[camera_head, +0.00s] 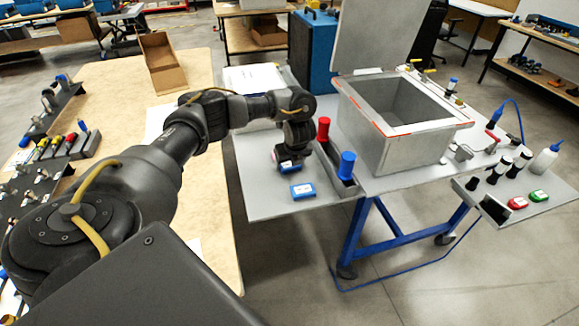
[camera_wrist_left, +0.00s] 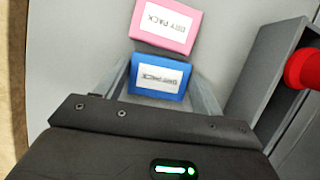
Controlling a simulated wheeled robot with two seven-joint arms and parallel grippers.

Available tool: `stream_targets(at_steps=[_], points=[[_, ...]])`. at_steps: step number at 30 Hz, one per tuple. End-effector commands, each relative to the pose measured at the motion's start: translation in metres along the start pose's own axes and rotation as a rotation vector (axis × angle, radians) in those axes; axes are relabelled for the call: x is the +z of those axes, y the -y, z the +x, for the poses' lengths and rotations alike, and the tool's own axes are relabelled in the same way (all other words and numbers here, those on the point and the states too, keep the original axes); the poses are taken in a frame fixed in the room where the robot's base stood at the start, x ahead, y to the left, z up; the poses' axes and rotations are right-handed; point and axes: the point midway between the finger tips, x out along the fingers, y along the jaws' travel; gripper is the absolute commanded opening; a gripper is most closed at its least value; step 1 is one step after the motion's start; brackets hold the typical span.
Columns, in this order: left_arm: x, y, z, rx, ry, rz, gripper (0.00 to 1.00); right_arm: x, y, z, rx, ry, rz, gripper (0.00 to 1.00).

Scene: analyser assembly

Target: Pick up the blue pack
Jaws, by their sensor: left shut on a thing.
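My left gripper (camera_head: 289,161) reaches down over the grey table, and its fingers (camera_wrist_left: 165,90) are shut on a blue pack (camera_wrist_left: 158,77) with a white label. In the head view, part of this pack (camera_head: 290,168) shows under the gripper. I cannot tell whether it touches the table. Another blue pack (camera_head: 302,191) lies flat on the table, nearer the front. My right gripper is not in view.
A grey holder with a red cylinder (camera_head: 323,129) and a blue cylinder (camera_head: 347,165) stands close right of the gripper. An open grey box (camera_head: 397,130) stands further right. A wooden table (camera_head: 212,215) with tools is at left. The grey table's front left is clear.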

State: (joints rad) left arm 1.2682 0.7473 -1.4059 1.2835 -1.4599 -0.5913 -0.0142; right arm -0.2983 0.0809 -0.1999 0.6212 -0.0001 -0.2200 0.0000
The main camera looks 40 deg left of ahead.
Motion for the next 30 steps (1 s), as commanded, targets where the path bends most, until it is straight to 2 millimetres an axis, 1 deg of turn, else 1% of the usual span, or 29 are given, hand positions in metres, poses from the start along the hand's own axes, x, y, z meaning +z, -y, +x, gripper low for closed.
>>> stream_targets(at_steps=[2, 9, 14, 17, 19, 22, 23, 24, 26, 27, 28, 30], points=[[0.000, 0.000, 0.000, 0.000, 0.000, 0.000, 0.45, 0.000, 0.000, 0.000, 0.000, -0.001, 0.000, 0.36], [0.001, 0.000, -0.001, -0.001, 0.000, 0.000, 0.45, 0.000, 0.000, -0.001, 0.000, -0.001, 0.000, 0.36], [0.005, 0.000, -0.011, -0.002, 0.002, 0.000, 0.45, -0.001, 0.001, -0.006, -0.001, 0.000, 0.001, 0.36], [0.011, 0.001, -0.025, -0.003, 0.003, 0.001, 0.45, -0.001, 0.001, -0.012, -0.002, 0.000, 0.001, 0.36], [0.015, 0.002, -0.040, -0.004, 0.003, 0.002, 0.45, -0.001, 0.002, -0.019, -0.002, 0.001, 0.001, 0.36], [0.007, 0.003, -0.068, -0.004, 0.004, 0.007, 0.45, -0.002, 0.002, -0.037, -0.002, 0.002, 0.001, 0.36], [0.004, 0.005, -0.075, -0.007, 0.004, 0.008, 0.45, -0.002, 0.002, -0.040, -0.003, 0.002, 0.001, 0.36], [0.001, 0.005, -0.088, -0.006, 0.005, 0.010, 0.45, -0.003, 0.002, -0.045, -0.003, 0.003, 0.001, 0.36], [-0.006, 0.006, -0.104, -0.007, 0.005, 0.009, 0.45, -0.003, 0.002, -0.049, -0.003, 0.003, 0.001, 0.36], [-0.009, 0.006, -0.115, -0.005, 0.005, 0.008, 0.45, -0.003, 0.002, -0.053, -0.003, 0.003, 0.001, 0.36], [-0.019, 0.007, -0.117, -0.005, 0.003, 0.012, 0.45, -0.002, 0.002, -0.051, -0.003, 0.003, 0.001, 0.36], [-0.033, 0.008, -0.130, -0.004, 0.004, 0.012, 0.45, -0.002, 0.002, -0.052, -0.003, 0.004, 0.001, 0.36]])
